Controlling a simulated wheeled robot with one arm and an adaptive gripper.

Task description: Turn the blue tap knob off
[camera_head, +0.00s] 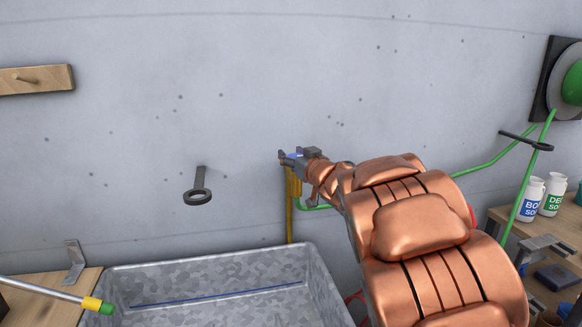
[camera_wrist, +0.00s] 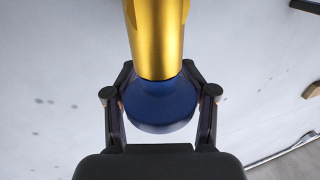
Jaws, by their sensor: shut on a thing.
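The blue tap knob (camera_wrist: 162,106) sits at the end of a brass tap body (camera_wrist: 155,40) in the wrist view. My gripper (camera_wrist: 160,92) has one finger on each side of the knob and is shut on it. In the head view my gripper (camera_head: 291,158) is at the tap against the grey wall, and only a small bit of blue shows between the fingers. The brass pipe (camera_head: 290,205) runs down from there. My gripper and arm hide most of the knob and part of the tap in the head view.
A galvanized metal trough (camera_head: 130,272) stands below the tap. A black ring bracket (camera_head: 198,192) sticks out of the wall to the left. A green hose (camera_head: 485,165) runs right to a reel (camera_head: 567,85). White bottles (camera_head: 530,200) stand on a bench at the right.

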